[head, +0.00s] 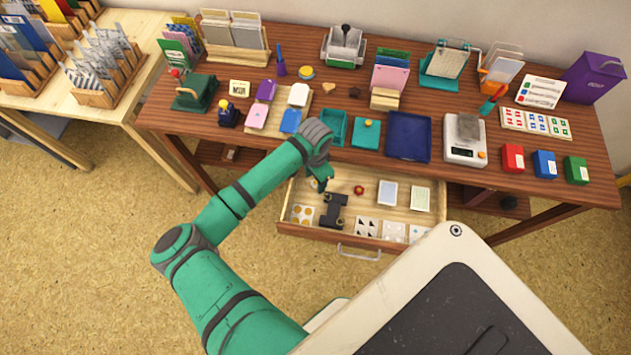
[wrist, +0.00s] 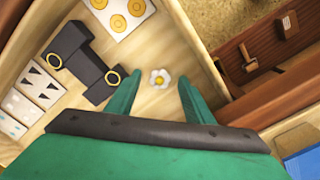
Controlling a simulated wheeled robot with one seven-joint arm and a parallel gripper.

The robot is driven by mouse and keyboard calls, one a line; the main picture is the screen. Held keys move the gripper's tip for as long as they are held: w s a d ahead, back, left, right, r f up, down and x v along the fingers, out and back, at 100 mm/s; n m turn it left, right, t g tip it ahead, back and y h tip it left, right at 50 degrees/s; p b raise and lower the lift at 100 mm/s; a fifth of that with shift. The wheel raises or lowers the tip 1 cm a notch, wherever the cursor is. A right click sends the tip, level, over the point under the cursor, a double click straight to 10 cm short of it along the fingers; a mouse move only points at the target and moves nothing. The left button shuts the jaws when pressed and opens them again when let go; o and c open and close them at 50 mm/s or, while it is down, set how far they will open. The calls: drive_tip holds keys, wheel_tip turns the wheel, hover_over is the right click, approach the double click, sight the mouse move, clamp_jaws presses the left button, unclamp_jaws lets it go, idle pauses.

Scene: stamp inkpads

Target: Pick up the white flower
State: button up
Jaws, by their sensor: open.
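The white flower (wrist: 159,77) is small with a yellow centre and lies on the wooden floor of the open drawer (head: 425,240). It shows in the wrist view between the two green fingertips of my gripper (wrist: 160,84), apart from both. My gripper also shows in the head view (head: 321,184), pointing down over the back left of the drawer. It is open and empty. In the head view I cannot make out the flower; my gripper and arm seem to hide it.
A black clip-like object (wrist: 80,64) with brass rings lies left of my gripper. Patterned cards (wrist: 118,12) lie near it. A red ball (head: 359,190) and pale pads (head: 389,193) are farther right in the drawer. The table edge (wrist: 262,118) rises close on the right.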

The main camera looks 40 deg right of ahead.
drive_tip(key=shift+c, duration=0.3)
drive_tip(key=c, duration=1.1)
drive_tip(key=shift+o, duration=0.2)
drive_tip(key=shift+r, duration=0.1)
